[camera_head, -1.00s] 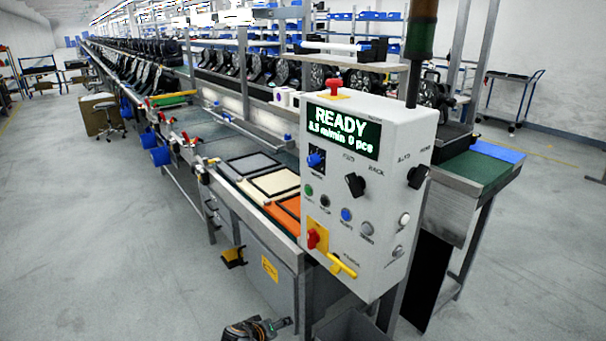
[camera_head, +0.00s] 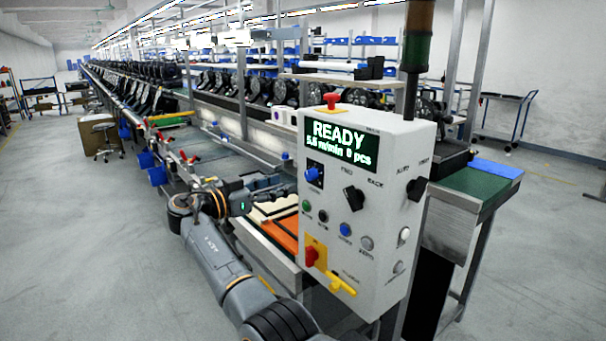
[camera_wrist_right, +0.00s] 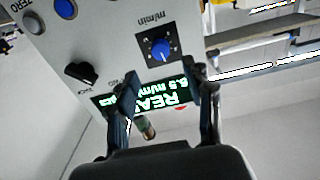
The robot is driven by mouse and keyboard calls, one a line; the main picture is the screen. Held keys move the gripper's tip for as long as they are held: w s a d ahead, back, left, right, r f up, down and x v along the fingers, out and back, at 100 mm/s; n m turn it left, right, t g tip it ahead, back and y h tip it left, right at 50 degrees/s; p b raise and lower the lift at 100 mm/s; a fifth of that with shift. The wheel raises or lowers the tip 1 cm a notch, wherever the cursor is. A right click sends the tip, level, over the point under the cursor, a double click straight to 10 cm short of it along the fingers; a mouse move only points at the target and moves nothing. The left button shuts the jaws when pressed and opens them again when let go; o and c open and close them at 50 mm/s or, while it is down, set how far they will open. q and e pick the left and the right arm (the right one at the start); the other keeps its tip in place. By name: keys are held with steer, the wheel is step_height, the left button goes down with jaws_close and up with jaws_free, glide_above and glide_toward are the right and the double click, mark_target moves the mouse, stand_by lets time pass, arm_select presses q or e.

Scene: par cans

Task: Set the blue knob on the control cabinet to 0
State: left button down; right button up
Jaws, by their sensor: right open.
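The control cabinet (camera_head: 375,160) is a white box with a green-lit READY display, "5.5 m/min 0 pcs". Its blue knob (camera_head: 313,175) sits on a dark square plate below the display; the knob's exact setting is too small to read. In the right wrist view the knob (camera_wrist_right: 160,48) appears upside down, beyond the fingertips. My right gripper (camera_head: 288,188) is just left of the cabinet, at about the knob's height. In the wrist view its two fingers (camera_wrist_right: 164,80) are apart with nothing between them, not touching the knob. My left gripper is not in view.
Below the knob are a green, a black, a blue and a grey button, and a red-and-yellow switch (camera_head: 314,255). A black selector (camera_head: 353,198) is to the right. A red stop button (camera_head: 331,99) tops the cabinet. The conveyor (camera_head: 200,150) runs behind my arm.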

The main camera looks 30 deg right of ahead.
mark_target(308, 176)
steer(key=d, duration=0.2)
steer(key=d+p, duration=0.1)
steer(key=d, duration=0.3)
steer(key=shift+w+d+p, duration=0.2)
steer(key=shift+w+p, duration=0.05)
steer(key=shift+p, duration=0.15)
steer(key=shift+d, duration=0.7)
steer(key=shift+w, duration=0.1)
steer(key=shift+c, duration=0.4)
jaws_close()
